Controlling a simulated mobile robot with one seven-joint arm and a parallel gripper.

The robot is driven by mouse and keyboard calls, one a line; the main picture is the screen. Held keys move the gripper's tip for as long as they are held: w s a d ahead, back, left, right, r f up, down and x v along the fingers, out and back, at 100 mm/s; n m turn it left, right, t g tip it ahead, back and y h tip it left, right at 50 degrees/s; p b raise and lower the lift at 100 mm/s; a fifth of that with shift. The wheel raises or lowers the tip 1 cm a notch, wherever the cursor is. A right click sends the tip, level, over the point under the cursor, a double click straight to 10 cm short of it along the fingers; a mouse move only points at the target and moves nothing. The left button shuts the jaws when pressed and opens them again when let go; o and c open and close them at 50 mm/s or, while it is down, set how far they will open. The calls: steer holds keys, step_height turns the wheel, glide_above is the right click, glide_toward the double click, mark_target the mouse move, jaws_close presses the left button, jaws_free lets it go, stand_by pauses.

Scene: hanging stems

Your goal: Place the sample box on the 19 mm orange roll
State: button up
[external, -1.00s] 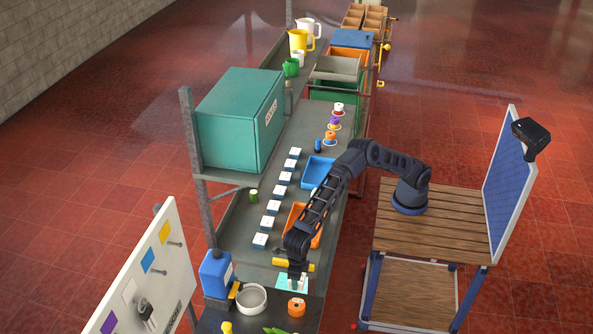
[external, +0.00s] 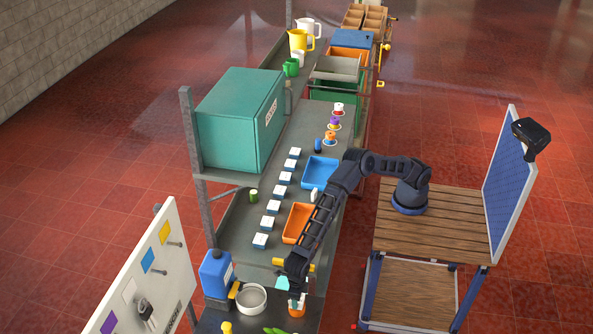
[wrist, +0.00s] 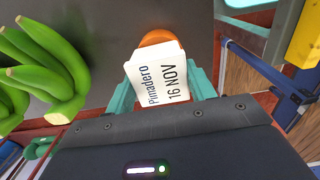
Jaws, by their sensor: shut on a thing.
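My gripper (external: 297,294) is low over the dark near end of the bench. In the wrist view its teal fingers (wrist: 162,88) are shut on the sample box (wrist: 160,75), which is white and lettered "Pimadero 16 NOV". The orange roll (external: 297,312) is directly under my gripper. It also shows in the wrist view as an orange edge (wrist: 156,37) just past the box; most of it is hidden. I cannot tell whether box and roll touch. No size marking is readable. Another orange roll (external: 330,136) stands farther back.
Green bananas (wrist: 38,65) lie to the left in the wrist view. A round metal pan (external: 251,299) and a blue jug (external: 216,273) stand left of my gripper.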

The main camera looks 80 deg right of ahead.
steer(key=shift+f, duration=0.15)
steer(key=o, duration=1)
step_height(320, 180, up, 12)
steer(key=shift+r, duration=0.15)
